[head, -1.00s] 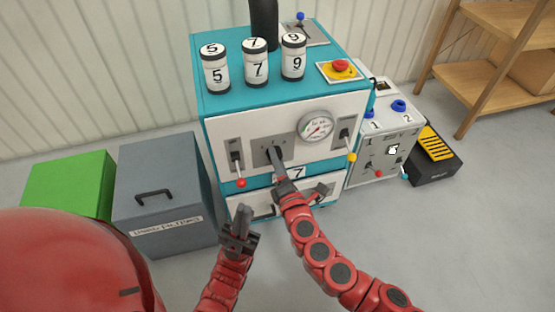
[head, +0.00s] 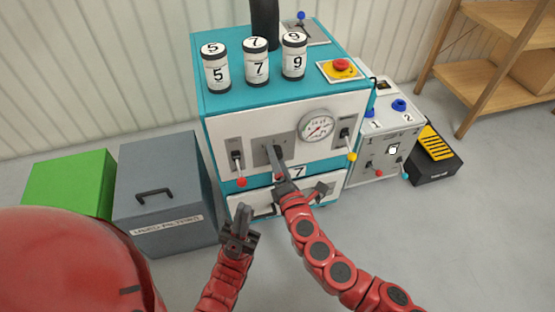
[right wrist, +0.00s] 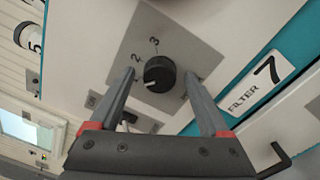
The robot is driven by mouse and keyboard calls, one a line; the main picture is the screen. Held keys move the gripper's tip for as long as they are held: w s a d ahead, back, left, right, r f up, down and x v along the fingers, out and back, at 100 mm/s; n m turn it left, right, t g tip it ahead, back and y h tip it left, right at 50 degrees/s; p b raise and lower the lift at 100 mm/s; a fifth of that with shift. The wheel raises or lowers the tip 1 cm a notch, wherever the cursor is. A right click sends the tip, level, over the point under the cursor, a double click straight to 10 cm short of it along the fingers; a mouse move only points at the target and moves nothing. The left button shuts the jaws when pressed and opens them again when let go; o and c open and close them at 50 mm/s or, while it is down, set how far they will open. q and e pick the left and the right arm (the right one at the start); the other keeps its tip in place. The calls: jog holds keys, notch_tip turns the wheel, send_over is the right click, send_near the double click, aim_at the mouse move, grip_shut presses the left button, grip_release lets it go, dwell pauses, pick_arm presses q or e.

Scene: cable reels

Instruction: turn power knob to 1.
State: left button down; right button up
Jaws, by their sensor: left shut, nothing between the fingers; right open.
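The power knob (right wrist: 160,72) is black and round with a white mark on its lower left edge. It sits on a grey plate (right wrist: 123,52) on the machine's white front. Printed 2 and 3 show above it; I cannot make out a 1. My right gripper (head: 274,152) is open, with one finger on each side of the knob in the right wrist view; I cannot tell whether they touch it. In the head view the gripper hides the knob.
Levers with a red ball (head: 241,182) and a yellow ball (head: 352,157) flank the grey plate. A gauge (head: 316,126) is right of it. A grey box (head: 165,185) stands left.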

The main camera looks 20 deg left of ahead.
jog(key=p+v, duration=0.2)
jog(key=v, duration=1.5)
jog(key=shift+s, duration=0.25)
jog(key=shift+f, duration=0.1)
